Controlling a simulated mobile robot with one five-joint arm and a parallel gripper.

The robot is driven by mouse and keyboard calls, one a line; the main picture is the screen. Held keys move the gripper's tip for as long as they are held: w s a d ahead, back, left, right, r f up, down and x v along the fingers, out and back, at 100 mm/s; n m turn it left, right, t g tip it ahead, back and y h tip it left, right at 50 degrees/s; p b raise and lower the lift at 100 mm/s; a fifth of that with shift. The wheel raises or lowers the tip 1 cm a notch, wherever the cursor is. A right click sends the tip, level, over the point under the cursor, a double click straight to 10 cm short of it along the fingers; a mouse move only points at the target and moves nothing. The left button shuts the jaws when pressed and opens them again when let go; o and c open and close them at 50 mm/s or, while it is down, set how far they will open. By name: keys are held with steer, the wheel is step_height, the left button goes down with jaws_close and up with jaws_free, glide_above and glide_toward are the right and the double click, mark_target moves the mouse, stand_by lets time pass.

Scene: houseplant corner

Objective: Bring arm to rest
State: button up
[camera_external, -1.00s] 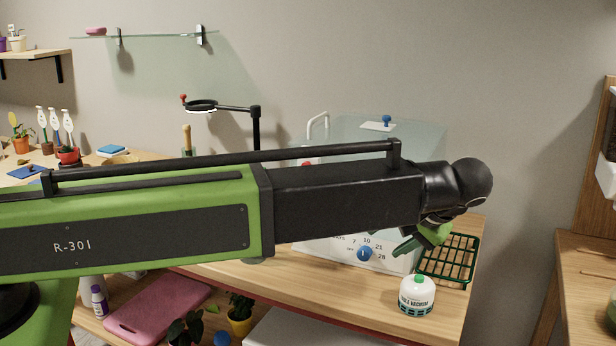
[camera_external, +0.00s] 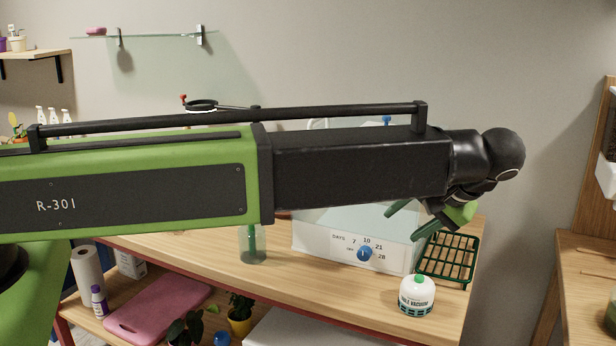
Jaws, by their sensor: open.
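My arm crosses the view from the left, its green and black links level and high over the wooden bench. My gripper (camera_external: 408,222) hangs below the black wrist at the right end of the arm. Its green fingers are spread open, and I see nothing between them. It is in front of the clear box with the white dial panel (camera_external: 340,246) and left of the green wire rack (camera_external: 449,258). The arm hides much of the box and the back of the bench.
A small white and green table vacuum (camera_external: 416,295) stands near the bench's front right edge. A green-tinted bottle (camera_external: 252,244) stands below the arm. A pink board (camera_external: 158,306) and a potted plant (camera_external: 240,314) are on the lower shelf. Another wooden table (camera_external: 588,262) is at the right.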

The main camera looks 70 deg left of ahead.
steer(key=s+a+f+h, duration=0.2)
steer(key=s+a, duration=0.1)
steer(key=s, duration=0.3)
steer(key=s+d+f+m+t+h, duration=0.1)
steer(key=s+d+f+m+h, duration=0.3)
steer(key=s+d+m+h, duration=0.2)
steer(key=s+d+m, duration=0.2)
steer(key=s+d, duration=0.1)
steer(key=shift+s+d+f+t, duration=0.2)
steer(key=shift+d+f+t, duration=0.1)
steer(key=shift+f+t, duration=0.1)
stand_by(1.6)
